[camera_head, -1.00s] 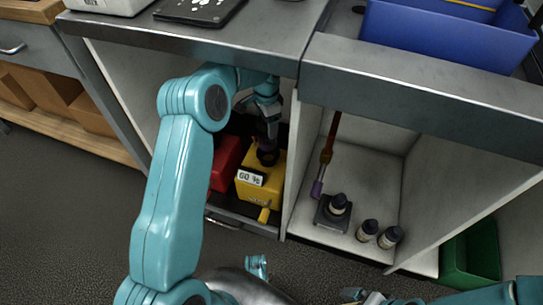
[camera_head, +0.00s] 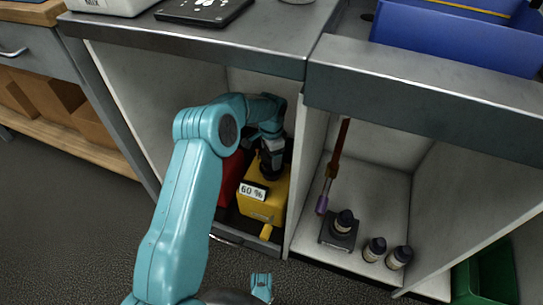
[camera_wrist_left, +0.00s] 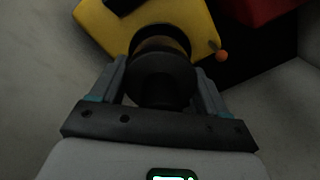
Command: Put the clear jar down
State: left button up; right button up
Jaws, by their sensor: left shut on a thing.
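My left gripper (camera_head: 270,150) reaches into the left compartment under the bench. In the left wrist view its two fingers (camera_wrist_left: 161,88) are shut on a jar (camera_wrist_left: 162,78), seen from its dark round cap end, with a brownish band beyond. The jar's clear walls cannot be made out. In the head view the jar (camera_head: 271,166) shows as a dark shape over the yellow box (camera_head: 262,204) labelled 60 %. I cannot tell whether it touches the box. The yellow box also shows in the left wrist view (camera_wrist_left: 92,22).
A red box (camera_head: 232,178) stands left of the yellow one. A partition (camera_head: 308,165) separates the right compartment, which holds several small dark-capped bottles (camera_head: 375,248), one on a dark square base (camera_head: 338,232), and a leaning brown rod (camera_head: 334,165). The bench edge (camera_head: 190,47) overhangs my arm.

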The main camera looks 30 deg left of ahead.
pick_arm(q)
jog(key=shift+f, duration=0.1)
jog(key=o, duration=1.5)
jog(key=shift+c, duration=0.2)
notch_tip(320, 180, up, 7)
jog(key=p, duration=0.3)
jog(key=shift+r, duration=0.4)
jog(key=shift+f, duration=0.1)
